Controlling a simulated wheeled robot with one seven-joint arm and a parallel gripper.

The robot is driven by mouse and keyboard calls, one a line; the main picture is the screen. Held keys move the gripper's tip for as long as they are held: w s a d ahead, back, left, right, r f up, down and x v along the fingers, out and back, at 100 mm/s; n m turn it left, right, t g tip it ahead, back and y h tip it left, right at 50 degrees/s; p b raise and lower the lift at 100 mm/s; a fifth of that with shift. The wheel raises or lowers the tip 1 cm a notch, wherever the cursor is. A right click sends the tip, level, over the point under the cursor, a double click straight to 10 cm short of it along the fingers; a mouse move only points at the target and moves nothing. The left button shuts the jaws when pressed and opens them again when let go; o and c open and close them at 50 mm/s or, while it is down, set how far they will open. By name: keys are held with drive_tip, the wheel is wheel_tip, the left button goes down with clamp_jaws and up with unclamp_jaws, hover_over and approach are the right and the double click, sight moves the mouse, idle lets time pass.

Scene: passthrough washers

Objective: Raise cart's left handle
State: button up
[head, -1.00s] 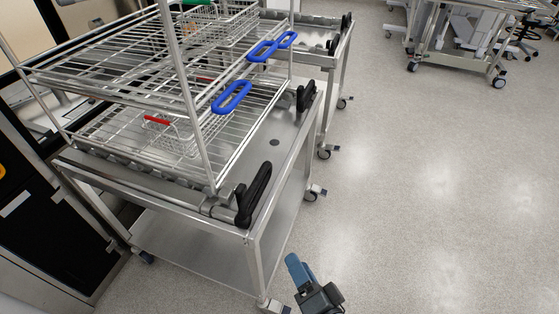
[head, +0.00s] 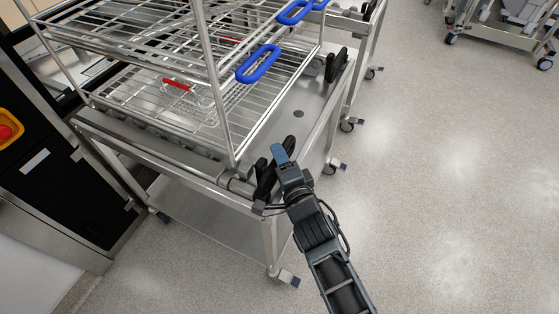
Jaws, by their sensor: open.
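The cart (head: 228,190) is a steel trolley carrying a wire rack. Two black handles stand on its right-hand edge: the nearer one, on the left in the picture (head: 264,180), and the farther one (head: 335,66). The nearer handle stands upright and is partly hidden by my gripper. My gripper (head: 279,154), with a blue fingertip, is open and right at the nearer handle, overlapping it in the view. I cannot tell whether it touches the handle or has it between the fingers.
The wire rack (head: 222,110) with blue loops (head: 258,63) stands on the cart. A second cart (head: 357,28) stands behind. A dark machine (head: 45,165) is at the left. The floor to the right (head: 440,190) is clear.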

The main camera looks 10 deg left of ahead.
drive_tip(key=shift+w+a, duration=0.25)
drive_tip(key=shift+w, duration=0.3)
clamp_jaws()
drive_tip(key=shift+f, duration=0.1)
